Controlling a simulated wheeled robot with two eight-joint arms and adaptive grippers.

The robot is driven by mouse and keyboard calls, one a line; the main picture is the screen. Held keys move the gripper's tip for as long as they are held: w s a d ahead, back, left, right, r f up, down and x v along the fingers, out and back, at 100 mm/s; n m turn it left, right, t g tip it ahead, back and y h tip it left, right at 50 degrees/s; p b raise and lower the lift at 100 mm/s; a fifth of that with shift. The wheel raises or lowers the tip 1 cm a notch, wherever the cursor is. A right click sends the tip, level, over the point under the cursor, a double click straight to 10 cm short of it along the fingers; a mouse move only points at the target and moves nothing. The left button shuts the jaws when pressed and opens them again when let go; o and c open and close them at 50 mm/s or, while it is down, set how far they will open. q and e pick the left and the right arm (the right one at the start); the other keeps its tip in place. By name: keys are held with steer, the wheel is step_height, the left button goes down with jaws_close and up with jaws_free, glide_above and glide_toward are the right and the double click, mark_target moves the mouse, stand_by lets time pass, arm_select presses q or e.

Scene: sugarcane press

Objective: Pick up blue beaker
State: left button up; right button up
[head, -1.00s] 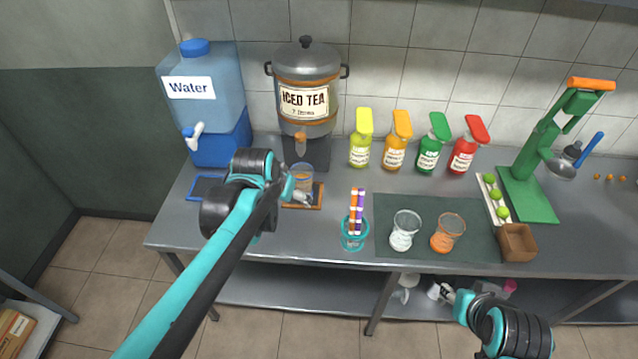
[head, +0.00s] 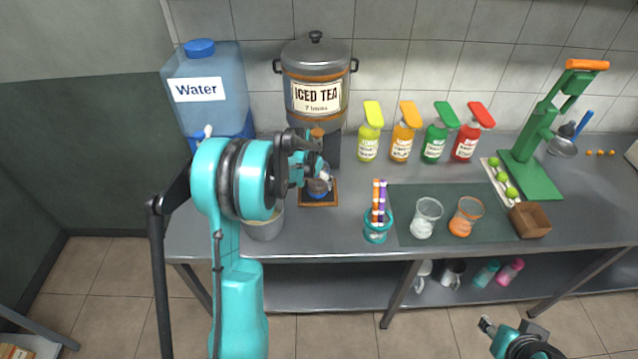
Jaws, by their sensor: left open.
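A beaker with blue showing at its lower part (head: 317,193) stands on a brown-framed coaster (head: 320,204) below the iced tea dispenser. My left gripper (head: 322,178) is open at the beaker's upper part, and its fingers hide much of the beaker. I cannot tell whether they touch it. My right gripper (head: 486,325) is low at the front, over the floor and away from the table. It is too small to judge its jaws.
The iced tea dispenser (head: 316,85) and water jug (head: 206,90) stand behind. A grey container (head: 265,224) is beside my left arm. A teal cup of straws (head: 377,226), a clear beaker (head: 426,217) and an orange beaker (head: 466,216) stand to the right.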

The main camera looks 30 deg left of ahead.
mark_target(317, 184)
arm_select(q)
steer(key=b+x, duration=0.2)
steer(key=x, duration=0.2)
steer(key=shift+w+f, duration=0.1)
steer(key=shift+f, duration=0.2)
steer(key=shift+r, duration=0.15)
steer(key=c, duration=1.5)
steer(key=shift+r, duration=0.15)
